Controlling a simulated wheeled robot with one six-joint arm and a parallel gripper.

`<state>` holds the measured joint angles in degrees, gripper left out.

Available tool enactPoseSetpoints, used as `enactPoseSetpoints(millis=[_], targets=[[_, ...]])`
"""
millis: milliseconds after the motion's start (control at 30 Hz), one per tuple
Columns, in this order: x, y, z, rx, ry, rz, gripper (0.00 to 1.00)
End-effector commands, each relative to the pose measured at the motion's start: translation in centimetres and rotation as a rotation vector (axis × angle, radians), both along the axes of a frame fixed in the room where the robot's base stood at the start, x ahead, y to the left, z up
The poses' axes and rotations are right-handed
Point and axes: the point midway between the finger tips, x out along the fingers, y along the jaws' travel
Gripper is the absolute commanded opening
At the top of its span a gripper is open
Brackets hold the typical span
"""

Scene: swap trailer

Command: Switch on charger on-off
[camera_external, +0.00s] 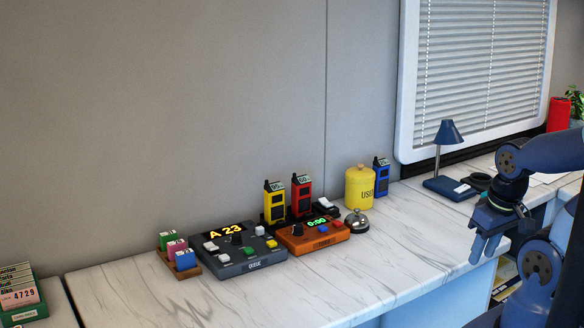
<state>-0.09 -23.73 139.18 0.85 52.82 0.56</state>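A dark charger stand (265,221) is at the back of the marble counter, with a yellow radio (275,202) and a red radio (301,196) upright in it. At its right end is a small black part with a white top (326,205); I cannot tell whether this is the on-off switch or which way it is set. The orange timer box partly hides the stand. My gripper (482,252) points down near the counter's front edge, well to the right of the charger and apart from everything. No object shows in it, but its finger gap is too small to judge.
A grey box reading "A 23" (238,272), an orange timer (313,240) and a silver bell (356,222) stand in front. A yellow canister (359,187), blue radio (381,177) and lamp (448,133) are behind to the right. The front counter strip is clear.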

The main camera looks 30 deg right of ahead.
Motion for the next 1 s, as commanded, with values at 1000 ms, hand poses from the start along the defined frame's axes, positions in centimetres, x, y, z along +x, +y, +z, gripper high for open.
enactPoseSetpoints(millis=[1000], targets=[[29.1,-1.6,8.5,-0.004,-0.104,0.005,0.0]])
